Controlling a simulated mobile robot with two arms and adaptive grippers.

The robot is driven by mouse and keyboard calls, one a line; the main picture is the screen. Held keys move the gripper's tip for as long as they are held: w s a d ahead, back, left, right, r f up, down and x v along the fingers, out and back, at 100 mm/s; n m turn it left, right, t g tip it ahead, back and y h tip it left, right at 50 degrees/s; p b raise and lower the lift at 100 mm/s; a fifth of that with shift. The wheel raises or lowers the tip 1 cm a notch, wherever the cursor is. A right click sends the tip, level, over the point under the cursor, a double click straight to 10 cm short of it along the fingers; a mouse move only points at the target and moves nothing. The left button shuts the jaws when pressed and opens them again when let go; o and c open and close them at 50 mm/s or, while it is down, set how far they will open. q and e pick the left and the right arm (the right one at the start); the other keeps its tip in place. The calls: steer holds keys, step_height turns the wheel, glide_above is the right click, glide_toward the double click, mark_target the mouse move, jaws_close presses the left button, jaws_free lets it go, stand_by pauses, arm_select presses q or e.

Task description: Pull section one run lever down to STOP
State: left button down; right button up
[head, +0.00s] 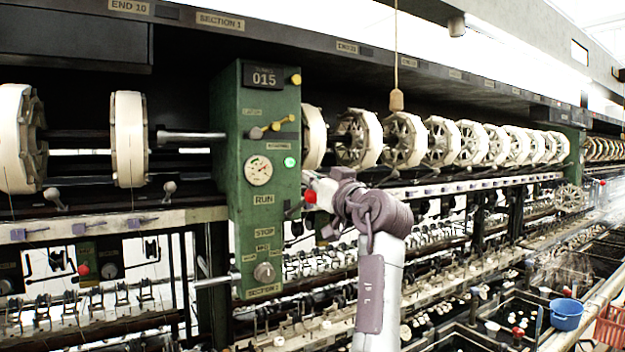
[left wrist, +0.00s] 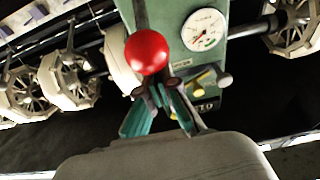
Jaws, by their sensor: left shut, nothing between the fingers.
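The section one panel is a green upright box (head: 263,140) under the SECTION 1 sign, with a RUN label above a STOP label. The run lever's red ball (head: 310,196) stands out from its right side, level with RUN. My left gripper (head: 316,188) is beside this ball, partly hidden by its own wrist. In the left wrist view, the red ball (left wrist: 147,52) is large, just past the fingertips of my left gripper (left wrist: 156,92). The fingers meet at the tips and hold nothing. I cannot tell whether they touch the lever. My right gripper is not in view.
The panel also bears a dial gauge (head: 259,170), small yellow levers (head: 272,127) and a round knob (head: 264,272). White reels (head: 405,139) run along the machine on both sides. A wooden pull (head: 396,99) hangs on a cord. Basins and a blue bucket (head: 566,313) are at lower right.

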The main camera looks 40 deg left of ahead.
arm_select(q)
steer(key=shift+f, duration=0.25)
steer(key=shift+s+d+f+b, duration=0.1)
steer(key=shift+d+f+b, duration=0.1)
steer(key=shift+f+b, duration=0.4)
steer(key=shift+s+d+f+b, duration=0.1)
steer(key=shift+d+f+b, duration=0.15)
steer(key=shift+f+b, duration=0.25)
steer(key=shift+s+d+f+b, duration=0.1)
steer(key=shift+d+f+b, duration=0.1)
steer(key=shift+f+b, duration=0.4)
steer(key=shift+f, duration=0.15)
steer(key=f+b+v, duration=0.1)
steer(key=b+v, duration=0.6)
steer(key=v, duration=0.9)
steer(key=shift+f+b, duration=0.3)
steer(key=shift+f, duration=0.05)
